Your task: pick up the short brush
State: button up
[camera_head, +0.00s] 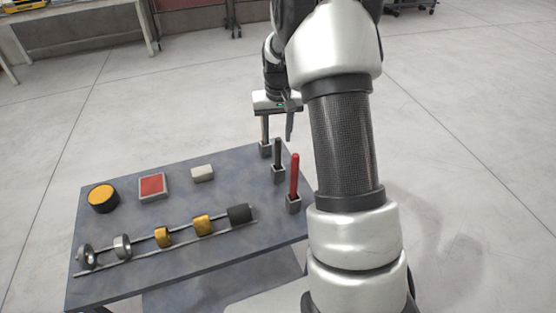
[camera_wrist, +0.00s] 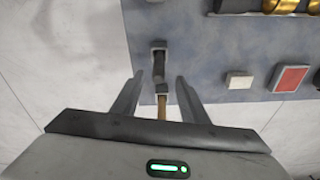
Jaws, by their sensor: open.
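Three upright handles stand in small square grey holders along the table's right side: a light brown one (camera_head: 264,131) at the back, a black one (camera_head: 278,150) in the middle and a red one (camera_head: 294,175) in front. I cannot tell by shape which is the short brush; the brown handle is nearest my gripper. My gripper (camera_wrist: 159,80) is open and empty, over the back holder. In the wrist view the brown handle (camera_wrist: 162,108) shows between the two fingers, apart from both. The black handle (camera_wrist: 158,66) lies just beyond the fingertips. Bristles are not visible.
The blue-grey table (camera_head: 120,205) also bears a yellow round button (camera_head: 102,196), a red square pad (camera_head: 152,186), a white block (camera_head: 202,173) and a rail with several rings and rollers (camera_head: 163,237). My arm covers the area right of the red handle.

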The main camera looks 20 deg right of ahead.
aim_at(278, 139)
jog(key=f, duration=0.4)
jog(key=shift+w+d+f, duration=0.15)
jog(key=shift+d+f, duration=0.05)
jog(key=shift+f, duration=0.1)
grip_shut()
